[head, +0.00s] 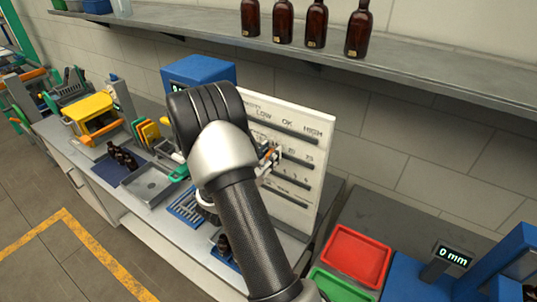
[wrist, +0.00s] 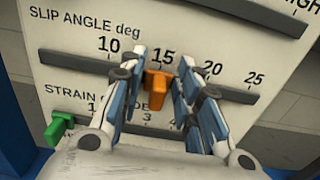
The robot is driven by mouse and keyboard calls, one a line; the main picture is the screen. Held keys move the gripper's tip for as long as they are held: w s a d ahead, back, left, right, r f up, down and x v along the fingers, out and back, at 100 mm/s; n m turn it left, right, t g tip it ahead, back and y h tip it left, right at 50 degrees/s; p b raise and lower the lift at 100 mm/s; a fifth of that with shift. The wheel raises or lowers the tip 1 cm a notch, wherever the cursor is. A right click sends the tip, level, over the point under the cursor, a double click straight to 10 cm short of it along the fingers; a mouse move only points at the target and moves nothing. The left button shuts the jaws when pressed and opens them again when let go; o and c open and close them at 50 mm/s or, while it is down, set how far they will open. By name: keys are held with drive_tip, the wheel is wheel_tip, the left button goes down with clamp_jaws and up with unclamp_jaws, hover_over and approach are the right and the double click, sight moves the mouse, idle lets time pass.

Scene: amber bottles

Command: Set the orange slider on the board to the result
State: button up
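The white board (wrist: 70,75) fills the wrist view and carries dark slots with printed scales; it also stands upright in the head view (head: 317,187). The orange slider (wrist: 157,84) sits in the "SLIP ANGLE deg" slot, just under the 15 mark. My gripper (wrist: 163,68) is at the board, one finger on each side of the orange slider. The fingers are spread, with small gaps seeming to show beside the slider; contact is hard to judge. A green slider (wrist: 59,128) sits at the left of the "STRAIN" slot. My arm hides part of the board in the head view.
A blue device with a "0 mm" display (head: 453,256) stands at the lower right, near a red tray (head: 357,254) and a green tray (head: 338,287). Amber bottles (head: 316,23) stand on the shelf above. A metal tray (head: 149,185) lies on the bench at left.

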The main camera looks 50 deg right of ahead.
drive_tip(key=s+a, duration=0.1)
drive_tip(key=a, duration=1.1)
idle(0.5)
